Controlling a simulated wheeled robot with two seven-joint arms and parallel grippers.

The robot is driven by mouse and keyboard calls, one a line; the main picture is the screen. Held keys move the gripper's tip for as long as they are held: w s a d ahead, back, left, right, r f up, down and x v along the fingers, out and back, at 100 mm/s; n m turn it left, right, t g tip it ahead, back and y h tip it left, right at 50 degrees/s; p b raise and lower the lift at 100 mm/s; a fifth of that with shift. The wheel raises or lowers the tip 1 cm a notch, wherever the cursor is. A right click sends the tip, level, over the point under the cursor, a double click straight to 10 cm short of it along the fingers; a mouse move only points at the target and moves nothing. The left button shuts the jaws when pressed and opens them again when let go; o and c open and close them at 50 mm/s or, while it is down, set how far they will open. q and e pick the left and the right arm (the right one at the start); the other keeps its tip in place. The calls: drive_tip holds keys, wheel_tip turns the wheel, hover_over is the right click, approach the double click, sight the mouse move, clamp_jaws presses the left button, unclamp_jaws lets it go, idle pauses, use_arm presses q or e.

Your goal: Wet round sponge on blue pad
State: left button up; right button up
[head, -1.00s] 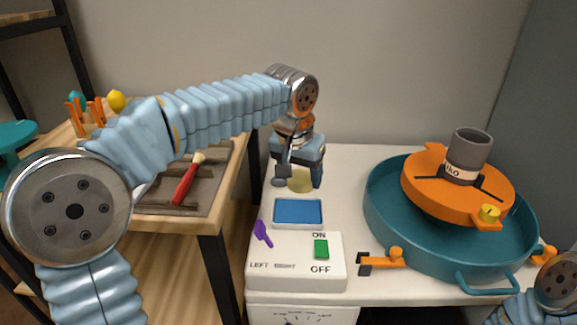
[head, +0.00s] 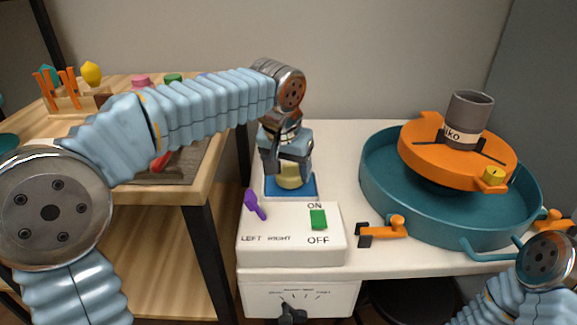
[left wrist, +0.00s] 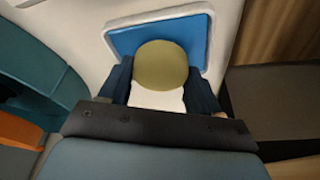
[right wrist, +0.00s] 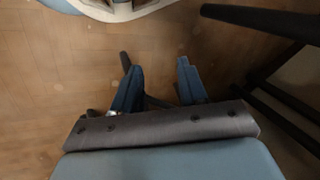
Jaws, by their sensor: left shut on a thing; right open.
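A round yellow sponge (head: 292,176) is between the fingers of my left gripper (head: 292,178), which is shut on it. In the head view the sponge is over the blue pad (head: 307,192), a blue rectangle in a pale tray behind the switch box. The left wrist view shows the sponge (left wrist: 161,65) in front of the blue pad (left wrist: 122,39); whether it touches the pad I cannot tell. My right gripper (right wrist: 156,82) is open and empty, above the floor in the right wrist view.
A white switch box (head: 290,252) with a purple lever (head: 255,205) and green switch (head: 318,219) stands in front of the pad. A teal basin (head: 375,205) with an orange wheel (head: 420,160) and grey cup (head: 469,120) is at right. A wooden table (head: 215,185) is at left.

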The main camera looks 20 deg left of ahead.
sight(290, 170)
use_arm(q)
drive_tip(key=shift+f+b, duration=0.35)
drive_tip(key=shift+f, duration=0.05)
idle(0.9)
drive_tip(key=shift+f, duration=0.1)
idle(1.0)
wheel_tip(290, 170, up, 3)
drive_tip(key=p, duration=0.3)
drive_tip(key=shift+r+p, duration=1.8)
drive_tip(key=shift+r, duration=0.25)
